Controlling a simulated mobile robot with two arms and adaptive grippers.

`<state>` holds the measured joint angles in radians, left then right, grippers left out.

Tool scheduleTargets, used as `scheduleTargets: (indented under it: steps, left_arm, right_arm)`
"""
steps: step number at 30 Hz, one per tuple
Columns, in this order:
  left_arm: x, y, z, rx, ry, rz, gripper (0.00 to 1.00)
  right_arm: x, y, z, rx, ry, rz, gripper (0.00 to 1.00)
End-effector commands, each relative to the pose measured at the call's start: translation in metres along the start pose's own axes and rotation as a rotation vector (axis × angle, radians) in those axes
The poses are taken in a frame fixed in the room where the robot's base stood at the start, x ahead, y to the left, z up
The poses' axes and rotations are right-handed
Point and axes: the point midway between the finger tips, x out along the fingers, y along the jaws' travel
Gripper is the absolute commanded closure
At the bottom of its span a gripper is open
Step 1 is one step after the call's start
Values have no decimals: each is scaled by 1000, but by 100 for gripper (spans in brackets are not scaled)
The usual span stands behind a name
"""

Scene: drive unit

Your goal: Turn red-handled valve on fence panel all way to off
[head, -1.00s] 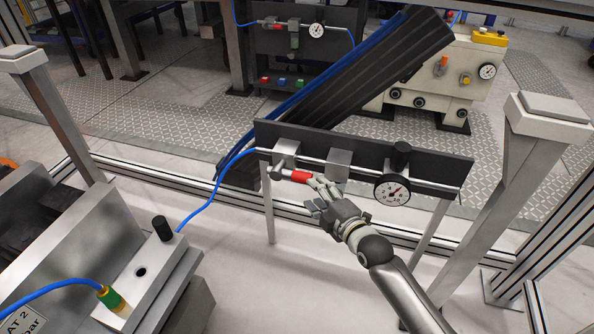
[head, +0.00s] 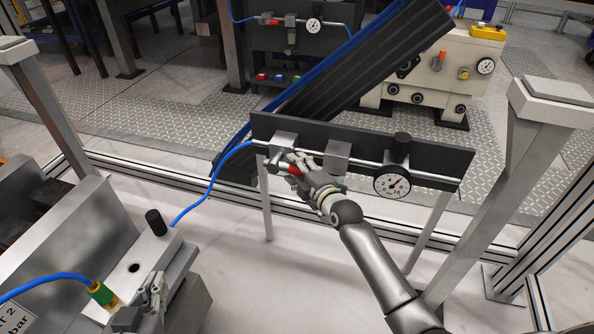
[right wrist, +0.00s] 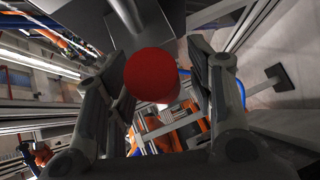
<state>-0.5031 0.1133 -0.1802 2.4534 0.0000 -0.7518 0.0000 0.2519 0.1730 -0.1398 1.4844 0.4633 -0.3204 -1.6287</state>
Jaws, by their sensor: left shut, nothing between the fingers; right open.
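The valve (head: 284,143) sits on the dark fence panel (head: 440,168), left of a metal block. Its red handle (head: 294,170) is partly covered by my right gripper (head: 299,167). In the right wrist view the round end of the red handle (right wrist: 151,75) lies between the two spread fingers, with space visible on both sides. My right gripper is open around the handle and not clamped on it. My left gripper (head: 155,287) is shut and empty at the lower left, in front of a metal machine block and away from the panel.
A pressure gauge (head: 392,183) hangs on the panel right of the valve. A blue hose (head: 205,183) runs from the valve's left end. A metal post (head: 505,190) stands to the right. The machine block (head: 95,245) fills the lower left.

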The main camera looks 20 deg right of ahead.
Motion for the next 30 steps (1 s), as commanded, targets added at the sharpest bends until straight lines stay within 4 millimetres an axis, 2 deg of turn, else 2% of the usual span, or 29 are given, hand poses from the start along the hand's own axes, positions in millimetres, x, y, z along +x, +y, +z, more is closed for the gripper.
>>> scheduleTargets:
  steps: [11,23,30]
  left_arm:
    - [1,1,-5,0,25,1,100]
    - [1,1,-5,0,24,1,100]
    - [1,1,-5,0,23,1,100]
  right_arm:
    - [3,0,0,-1,0,0,51]
    - [3,0,0,0,0,0,100]
    - [3,1,0,2,0,1,100]
